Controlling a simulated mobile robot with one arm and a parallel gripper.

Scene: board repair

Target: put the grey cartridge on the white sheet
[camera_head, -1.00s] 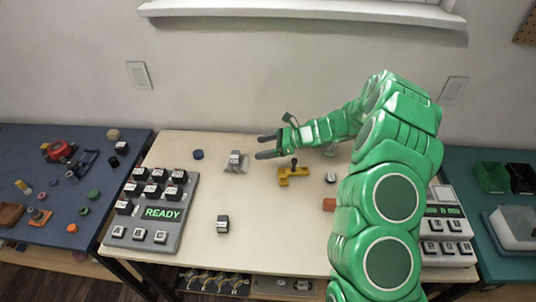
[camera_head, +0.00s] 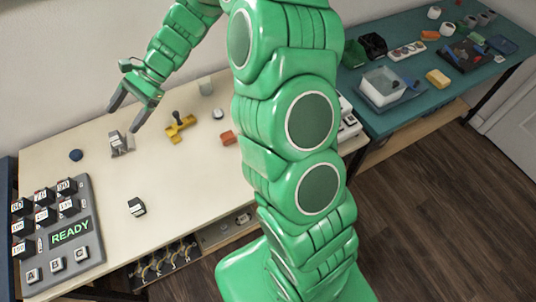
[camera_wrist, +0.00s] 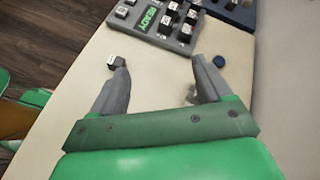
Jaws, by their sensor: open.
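A small dark grey block with a pale label (camera_head: 137,207) stands alone on the cream tabletop; it also shows beside the left fingertip in the wrist view (camera_wrist: 112,61). Another grey labelled block, in a light grey holder (camera_head: 118,146), stands farther back; in the wrist view my right finger mostly hides it. I cannot tell which is the grey cartridge. No white sheet can be made out. My gripper (camera_head: 123,121) is open and empty above the table, close to the holder in the head view. Its two fingers are spread in the wrist view (camera_wrist: 157,60).
A READY panel (camera_head: 88,240) with several labelled blocks is at the left. A yellow fixture (camera_head: 180,127), an orange piece (camera_head: 228,138) and a blue disc (camera_head: 76,155) are on the table (camera_head: 180,180). A teal bench (camera_head: 410,110) with a white-topped tray (camera_head: 385,88) is at right.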

